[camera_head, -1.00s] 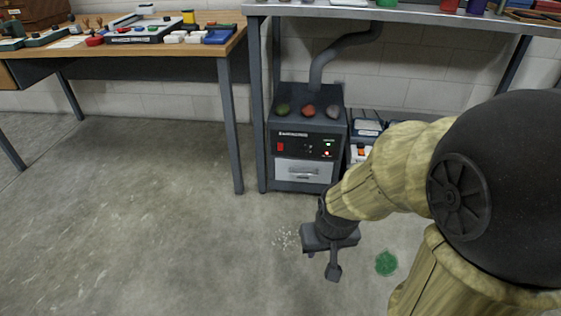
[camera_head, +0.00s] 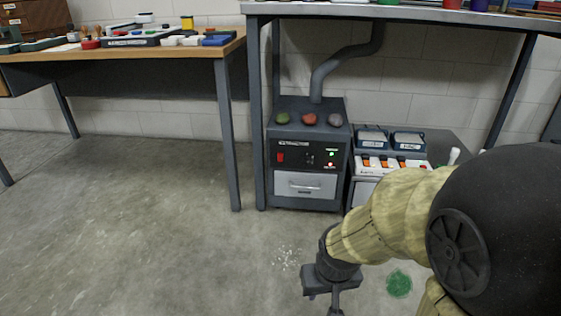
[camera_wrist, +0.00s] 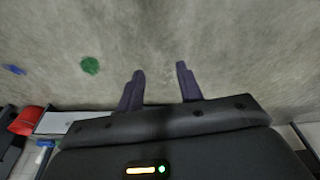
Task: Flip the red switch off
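The red switch (camera_head: 281,157) is on the left of the front panel of a dark grey box unit (camera_head: 284,193) under the metal bench. Its on or off position is too small to tell. A green light and a red light glow at the panel's right. My gripper (camera_head: 336,301) is low over the floor, in front of the unit and apart from it. In the wrist view my gripper (camera_wrist: 160,76) shows two dark fingers spread apart with nothing between them, over bare floor.
A second device with orange switches (camera_head: 383,163) stands right of the unit, partly behind my arm. Three coloured lumps lie on the unit's top. The metal bench (camera_head: 400,12) overhangs it, with a leg (camera_head: 256,120) at left. A green patch (camera_head: 399,284) and pale crumbs mark the floor.

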